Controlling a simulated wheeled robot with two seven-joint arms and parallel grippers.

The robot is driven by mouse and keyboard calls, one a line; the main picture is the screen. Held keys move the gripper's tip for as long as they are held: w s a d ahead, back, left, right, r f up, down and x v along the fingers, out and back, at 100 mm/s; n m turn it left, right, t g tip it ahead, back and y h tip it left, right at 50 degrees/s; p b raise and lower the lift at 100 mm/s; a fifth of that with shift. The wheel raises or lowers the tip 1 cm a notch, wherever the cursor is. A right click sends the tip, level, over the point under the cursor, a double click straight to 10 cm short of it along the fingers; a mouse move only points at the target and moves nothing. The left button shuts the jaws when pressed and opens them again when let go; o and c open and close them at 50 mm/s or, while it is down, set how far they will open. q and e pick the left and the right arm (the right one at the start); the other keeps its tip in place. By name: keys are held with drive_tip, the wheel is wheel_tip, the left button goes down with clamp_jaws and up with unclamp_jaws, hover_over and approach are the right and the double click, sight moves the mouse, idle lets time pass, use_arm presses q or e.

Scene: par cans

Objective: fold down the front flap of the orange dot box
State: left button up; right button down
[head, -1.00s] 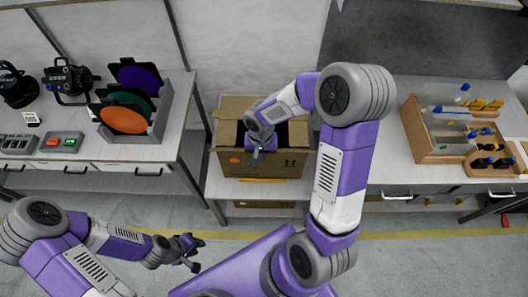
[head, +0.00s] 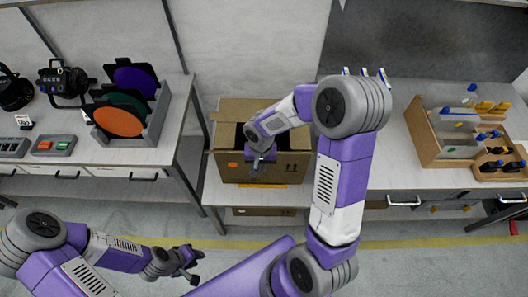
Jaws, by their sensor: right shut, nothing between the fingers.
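The orange dot box (head: 220,172) is an open brown carton on the middle bench, with an orange dot (head: 232,165) on its front face. Its back flap (head: 250,106) stands up behind the dark opening. My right gripper (head: 256,166) is shut and empty, pointing down at the middle of the box's front side. The wrist hides part of the front edge, so I cannot tell how the front flap lies or whether the fingers touch it. My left gripper (head: 192,268) hangs over the floor at lower left, away from the box; its jaw opening is unclear.
The left bench holds a rack (head: 155,122) of coloured discs, stage lamps (head: 66,82) and switch boxes (head: 54,145). On the right bench stands a wooden organiser (head: 425,138) with small parts. Open floor lies in front of the benches.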

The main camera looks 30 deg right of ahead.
drive_tip(key=shift+w+d+p, duration=0.35)
drive_tip(key=shift+w+d, duration=0.6)
drive_tip(key=shift+w, duration=0.6)
drive_tip(key=shift+w+d+p, duration=0.3)
drive_tip(key=shift+w+d, duration=0.65)
drive_tip(key=shift+w, duration=0.55)
drive_tip(key=shift+w+d+p, duration=0.35)
drive_tip(key=shift+w+d, duration=0.6)
drive_tip(key=shift+w, duration=0.6)
drive_tip(key=w+d, duration=0.5)
drive_tip(key=w, duration=0.4)
drive_tip(key=shift+w+d+p, duration=0.15)
drive_tip(key=shift+d+p, duration=0.2)
drive_tip(key=shift+p, duration=0.1)
drive_tip(key=shift+f, duration=0.1)
wheel_tip(320, 180, down, 7)
drive_tip(key=b, duration=0.5)
drive_tip(key=shift+r+p, duration=0.8)
drive_tip(key=shift+r, duration=0.9)
